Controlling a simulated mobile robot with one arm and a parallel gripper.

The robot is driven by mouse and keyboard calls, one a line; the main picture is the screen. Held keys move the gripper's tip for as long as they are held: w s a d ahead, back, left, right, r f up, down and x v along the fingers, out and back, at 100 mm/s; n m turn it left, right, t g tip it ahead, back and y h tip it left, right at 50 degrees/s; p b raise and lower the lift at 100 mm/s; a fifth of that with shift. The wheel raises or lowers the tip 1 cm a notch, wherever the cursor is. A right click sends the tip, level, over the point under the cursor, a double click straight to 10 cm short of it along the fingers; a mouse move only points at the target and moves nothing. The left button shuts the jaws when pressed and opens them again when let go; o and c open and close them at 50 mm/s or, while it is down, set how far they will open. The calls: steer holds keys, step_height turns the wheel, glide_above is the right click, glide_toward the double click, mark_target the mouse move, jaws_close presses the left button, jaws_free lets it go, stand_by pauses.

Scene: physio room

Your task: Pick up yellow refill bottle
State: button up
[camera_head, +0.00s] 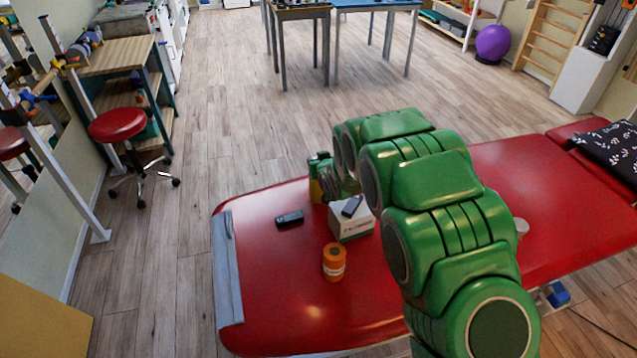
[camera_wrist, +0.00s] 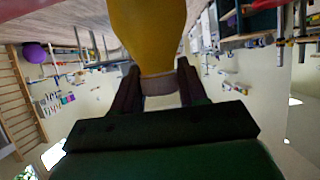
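The yellow refill bottle (camera_wrist: 148,32) fills the top middle of the wrist view. Its narrower pale neck lies between the two dark fingers of my gripper (camera_wrist: 160,88), which appear to touch it on both sides. In the head view a small part of the yellow bottle (camera_head: 316,191) shows at the far edge of the red treatment table (camera_head: 280,240), beside the dark end of my gripper (camera_head: 319,168). My green arm hides part of this area. I cannot tell whether the bottle's base touches the table.
A white box (camera_head: 352,228) with a dark device (camera_head: 352,206) on top stands close to the bottle. A black device (camera_head: 289,218) and an orange container (camera_head: 334,262) are also on the table. The table's near left part is clear. A red stool (camera_head: 118,124) stands left.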

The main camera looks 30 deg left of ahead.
jaws_close()
steer(key=shift+r, duration=0.15)
